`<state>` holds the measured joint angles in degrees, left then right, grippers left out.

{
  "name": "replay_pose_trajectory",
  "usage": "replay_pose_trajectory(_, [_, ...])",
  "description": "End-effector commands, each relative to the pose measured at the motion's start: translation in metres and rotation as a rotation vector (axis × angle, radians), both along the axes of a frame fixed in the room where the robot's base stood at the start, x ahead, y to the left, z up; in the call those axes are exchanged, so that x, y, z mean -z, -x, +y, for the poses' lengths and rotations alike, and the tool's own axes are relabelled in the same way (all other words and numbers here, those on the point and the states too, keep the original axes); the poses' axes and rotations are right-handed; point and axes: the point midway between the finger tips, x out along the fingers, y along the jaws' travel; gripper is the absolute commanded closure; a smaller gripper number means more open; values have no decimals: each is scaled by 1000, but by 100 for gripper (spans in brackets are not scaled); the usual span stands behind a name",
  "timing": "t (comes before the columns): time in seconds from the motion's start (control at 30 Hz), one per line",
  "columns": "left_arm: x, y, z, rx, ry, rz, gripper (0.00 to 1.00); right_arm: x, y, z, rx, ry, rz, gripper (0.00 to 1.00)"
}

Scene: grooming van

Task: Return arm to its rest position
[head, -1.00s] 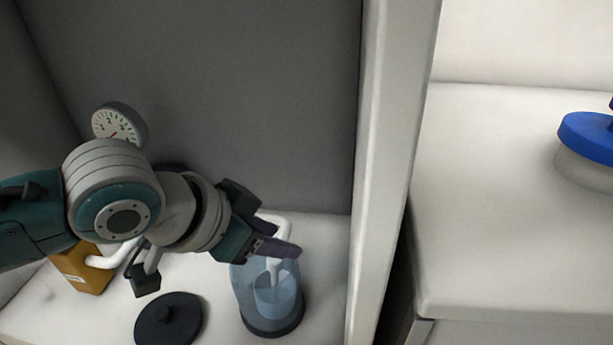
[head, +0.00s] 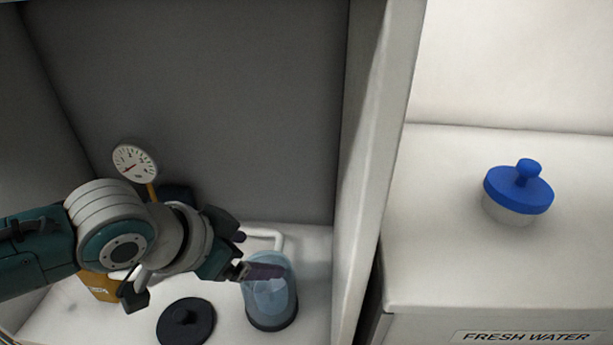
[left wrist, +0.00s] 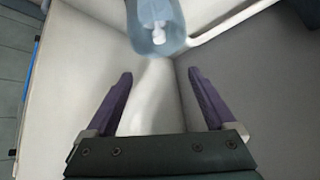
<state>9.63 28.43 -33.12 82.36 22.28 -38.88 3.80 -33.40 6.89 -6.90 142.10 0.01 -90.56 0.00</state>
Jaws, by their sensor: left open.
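My left arm comes in from the left in the head view, and its gripper (head: 252,256) is in front of and just above the clear blue cylinder (head: 270,301). In the left wrist view the two purple fingers of this gripper (left wrist: 159,100) stand wide apart with nothing between them. The clear blue cylinder also shows at the top of the left wrist view (left wrist: 157,22), beyond the fingertips. Whether the fingers touch it cannot be told from the head view. My right gripper is in neither view.
A black round lid (head: 186,321), an orange-brown container (head: 101,287) and a dial gauge (head: 134,163) are in the grey-walled bay around my arm. A white upright panel (head: 368,150) stands right of it. A blue-lidded pot (head: 518,193) sits on the white counter (head: 440,220) marked FRESH WATER.

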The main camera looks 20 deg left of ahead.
Motion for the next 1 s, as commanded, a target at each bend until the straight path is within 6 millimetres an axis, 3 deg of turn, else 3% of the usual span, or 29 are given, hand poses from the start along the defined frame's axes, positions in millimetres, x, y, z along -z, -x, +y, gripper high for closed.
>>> replay_pose_trajectory(0.27, [-11,4,-8,9,9,0,11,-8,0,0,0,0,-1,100])
replay_pose_trajectory(0.37, [-19,28,-29,22,28,38,11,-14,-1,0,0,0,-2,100])
replay_pose_trajectory(0.43, [-31,53,-45,22,40,80,11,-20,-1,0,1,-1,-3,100])
replay_pose_trajectory(0.53, [-53,92,-54,-10,40,143,11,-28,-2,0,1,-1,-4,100])
replay_pose_trajectory(0.67, [-80,134,-43,-86,19,217,11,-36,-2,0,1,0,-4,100])
replay_pose_trajectory(0.9, [-126,207,-2,-269,-45,351,11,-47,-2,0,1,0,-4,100])
replay_pose_trajectory(1.0, [-161,208,0,-274,-52,357,11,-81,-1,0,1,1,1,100])
